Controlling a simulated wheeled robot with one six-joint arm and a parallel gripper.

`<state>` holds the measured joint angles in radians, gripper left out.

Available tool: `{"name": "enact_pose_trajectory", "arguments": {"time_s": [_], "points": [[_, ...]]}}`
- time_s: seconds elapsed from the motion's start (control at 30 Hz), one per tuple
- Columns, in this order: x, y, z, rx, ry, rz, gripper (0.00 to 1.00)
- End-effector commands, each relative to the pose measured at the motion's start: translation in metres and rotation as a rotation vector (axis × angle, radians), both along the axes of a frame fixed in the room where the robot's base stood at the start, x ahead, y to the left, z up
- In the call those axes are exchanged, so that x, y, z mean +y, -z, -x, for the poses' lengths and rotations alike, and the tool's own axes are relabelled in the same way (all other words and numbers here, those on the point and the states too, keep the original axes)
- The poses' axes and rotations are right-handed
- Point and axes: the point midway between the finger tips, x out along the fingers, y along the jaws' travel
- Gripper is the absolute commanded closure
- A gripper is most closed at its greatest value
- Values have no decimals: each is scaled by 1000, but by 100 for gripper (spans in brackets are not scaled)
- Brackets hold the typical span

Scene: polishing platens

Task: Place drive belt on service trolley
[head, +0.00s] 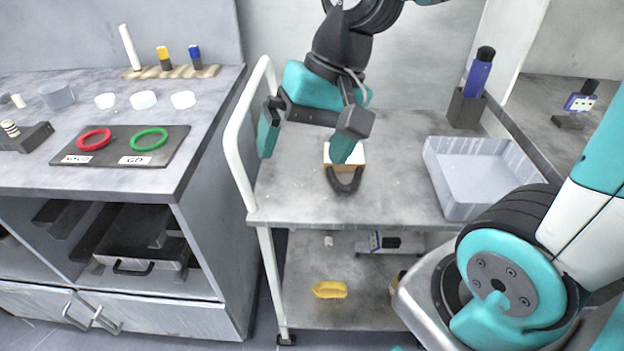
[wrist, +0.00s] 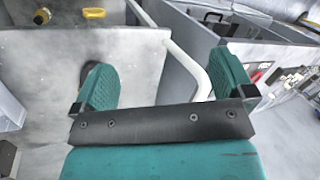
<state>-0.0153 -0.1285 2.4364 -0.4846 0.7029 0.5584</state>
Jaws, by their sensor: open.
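The service trolley (head: 300,195) has a grey top and a white handle on its left. A black U-shaped loop, which looks like the drive belt (head: 345,185), lies on the trolley top in front of a small white-topped brown block (head: 329,155). My gripper (head: 303,155) is open above the trolley top, its right finger in front of the block and close to the belt. I cannot tell whether they touch. In the wrist view the gripper (wrist: 165,85) shows nothing between its fingers. A dark shape, perhaps the belt (wrist: 84,73), is partly hidden behind the left finger.
A grey tray (head: 470,205) and a blue bottle in a dark holder (head: 466,108) stand on the trolley's right. A yellow item (head: 330,289) lies on the lower shelf. The left bench holds a dark mat (head: 118,146) with red and green rings. The trolley's front left is clear.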

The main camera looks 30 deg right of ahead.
Motion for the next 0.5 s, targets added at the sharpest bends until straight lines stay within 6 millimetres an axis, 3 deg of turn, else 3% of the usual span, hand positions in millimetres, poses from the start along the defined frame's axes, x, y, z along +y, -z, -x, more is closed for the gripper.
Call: {"name": "enact_pose_trajectory", "arguments": {"time_s": [0.03, 0.1, 0.2, 0.33, 0.5], "points": [[16, -4, 21, -59, -192, 9, 0], [29, -6, 44, -127, -419, 18, 0], [39, -7, 67, -194, -641, 24, 0], [43, -7, 79, -232, -769, 25, 0], [44, -7, 80, -236, -781, 25, 0]]}}
